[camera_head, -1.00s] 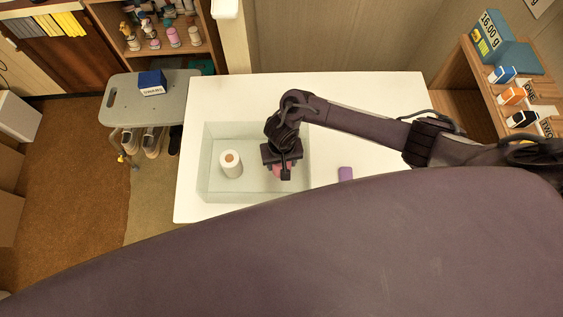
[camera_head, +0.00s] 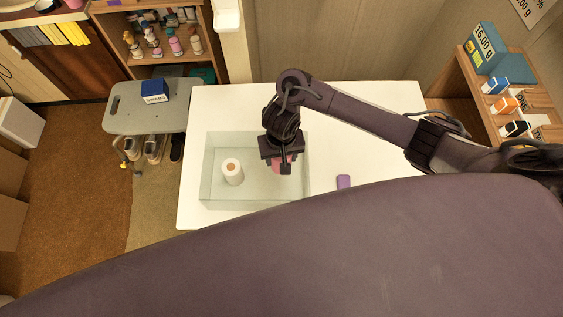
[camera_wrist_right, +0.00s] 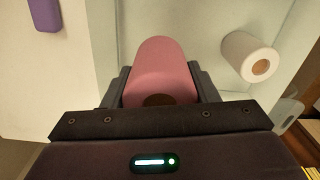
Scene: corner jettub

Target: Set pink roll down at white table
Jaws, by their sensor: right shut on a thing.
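The pink roll (camera_wrist_right: 162,72) is between the fingers of my right gripper (camera_head: 284,168), which is shut on it. In the head view only a bit of the pink roll (camera_head: 278,165) shows beneath the gripper, over the right part of a clear bin. The gripper hides the rest, and I cannot tell its height above the bin floor. The white table (camera_head: 370,100) carries the bin and has bare surface around it. My left gripper is not in view.
The clear bin (camera_head: 208,190) also holds a white roll (camera_head: 232,171), left of the gripper. A purple object (camera_head: 343,182) lies on the table right of the bin. A grey stool (camera_head: 130,115) stands left of the table; a wooden shelf (camera_head: 465,90) stands at right.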

